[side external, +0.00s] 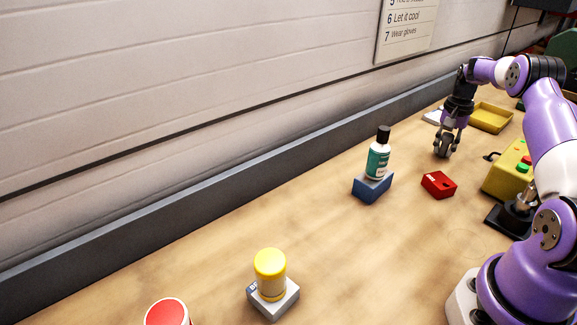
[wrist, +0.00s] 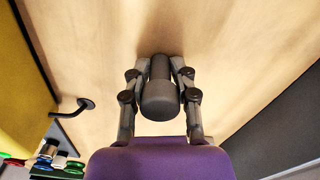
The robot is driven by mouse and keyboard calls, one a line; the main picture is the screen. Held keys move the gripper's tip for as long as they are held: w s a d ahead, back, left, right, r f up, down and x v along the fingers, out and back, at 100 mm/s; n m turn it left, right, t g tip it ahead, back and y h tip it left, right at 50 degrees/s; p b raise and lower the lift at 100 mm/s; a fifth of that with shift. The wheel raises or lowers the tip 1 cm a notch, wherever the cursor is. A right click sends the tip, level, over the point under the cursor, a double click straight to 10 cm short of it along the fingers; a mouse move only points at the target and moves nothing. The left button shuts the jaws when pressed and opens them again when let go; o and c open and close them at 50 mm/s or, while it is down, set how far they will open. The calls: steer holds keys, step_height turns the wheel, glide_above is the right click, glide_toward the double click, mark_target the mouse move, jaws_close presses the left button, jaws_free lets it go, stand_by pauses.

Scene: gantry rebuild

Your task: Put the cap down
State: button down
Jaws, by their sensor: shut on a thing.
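My gripper (side external: 445,147) points down close over the wooden table, beyond the red block. In the wrist view my gripper (wrist: 160,85) has its two fingers closed on the left and right sides of a dark grey, rounded cylindrical piece, apparently the cap (wrist: 159,99). In the side view the fingers mostly hide the cap, and I cannot tell whether it touches the table.
A red block (side external: 438,184) lies nearby. A teal bottle with a black top (side external: 378,160) stands on a blue block (side external: 372,188). A yellow-topped jar (side external: 270,270) stands on a grey block (side external: 275,305). A yellow tray (side external: 491,117) and yellow control box (side external: 508,175) are to the right.

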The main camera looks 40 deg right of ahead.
mark_target(449, 134)
steer(key=shift+f, duration=0.15)
steer(key=c, duration=0.6)
jaws_free()
steer(key=shift+c, duration=0.2)
step_height(449, 134, up, 12)
steer(key=shift+r, duration=0.1)
steer(key=w+a+r+n+t, duration=0.1)
steer(key=a+r+n, duration=0.2)
steer(key=a, duration=0.4)
steer(key=w+a+r+n+t+h, duration=0.1)
steer(key=a+r+n, duration=0.1)
steer(key=a+r, duration=0.35)
steer(key=w+a+r+n+t, duration=0.1)
steer(key=w+a+n, duration=0.15)
steer(key=a, duration=0.65)
steer(key=s+a+f+n+t, duration=0.1)
steer(key=s+a+n, duration=0.1)
steer(key=s+a, duration=0.2)
steer(key=s+a+f+n, duration=0.2)
steer(key=s+a+n, duration=0.1)
steer(key=a, duration=0.2)
steer(key=s+a+f+n+t+y, duration=0.1)
steer(key=s+a+f+n, duration=0.1)
steer(key=s+a, duration=0.2)
steer(key=shift+s+a+t, duration=0.3)
steer(key=shift+s+a, duration=0.05)
steer(key=shift+a, duration=0.4)
